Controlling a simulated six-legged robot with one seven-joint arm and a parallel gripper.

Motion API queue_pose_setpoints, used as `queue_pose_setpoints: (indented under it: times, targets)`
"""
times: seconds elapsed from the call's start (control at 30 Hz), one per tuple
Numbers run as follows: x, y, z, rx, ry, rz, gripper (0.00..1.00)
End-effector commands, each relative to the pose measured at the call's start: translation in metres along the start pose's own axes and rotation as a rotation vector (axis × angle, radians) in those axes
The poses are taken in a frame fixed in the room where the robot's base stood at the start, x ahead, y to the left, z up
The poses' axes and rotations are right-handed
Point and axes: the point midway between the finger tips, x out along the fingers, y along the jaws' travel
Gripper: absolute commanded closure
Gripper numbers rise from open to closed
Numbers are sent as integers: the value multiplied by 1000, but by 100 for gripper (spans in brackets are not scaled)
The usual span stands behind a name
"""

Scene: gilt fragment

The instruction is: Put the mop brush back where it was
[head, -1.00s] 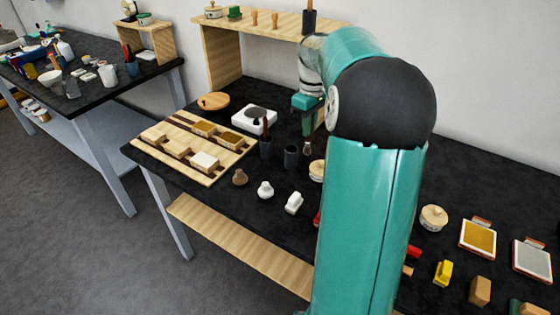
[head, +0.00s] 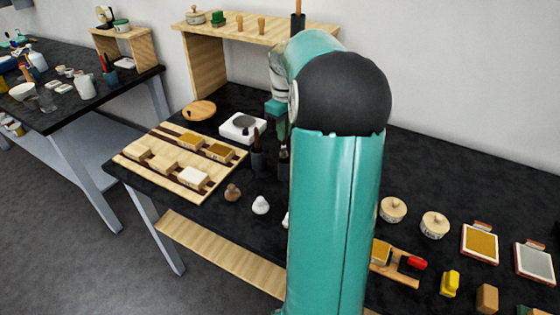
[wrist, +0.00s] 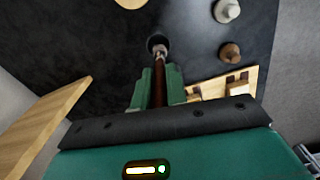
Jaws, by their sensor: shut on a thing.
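The mop brush, with a dark red-brown handle, is held in my gripper (wrist: 158,92), which is shut on it. My arm partly hides this area. Another dark cup (head: 257,160) with a brush standing in it is just to the left.
A wooden tray with blocks (head: 190,155), a white scale-like device (head: 242,127) and a round wooden board (head: 199,110) lie to the left. Two small knobbed objects (head: 261,205) (head: 232,192) stand in front. A wooden shelf (head: 205,65) rises behind.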

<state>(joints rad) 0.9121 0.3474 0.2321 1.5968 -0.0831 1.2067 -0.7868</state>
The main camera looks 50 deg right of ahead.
Motion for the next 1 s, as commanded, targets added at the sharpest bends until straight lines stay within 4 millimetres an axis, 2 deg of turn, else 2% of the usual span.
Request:
queue_pose_setpoints:
  times: [0.1, 0.27, 0.5, 0.93, 0.97, 1.0]
  targets:
    - [20, 1, 3, 3, -3, -2, 100]
    - [37, 0, 2, 2, -2, -2, 100]
    - [74, 0, 0, -1, -2, -2, 100]
    - [81, 1, -3, -2, -1, 0, 100]
    - [81, 1, -3, -2, 0, 0, 82]
    - [81, 1, -3, -2, 0, 0, 74]
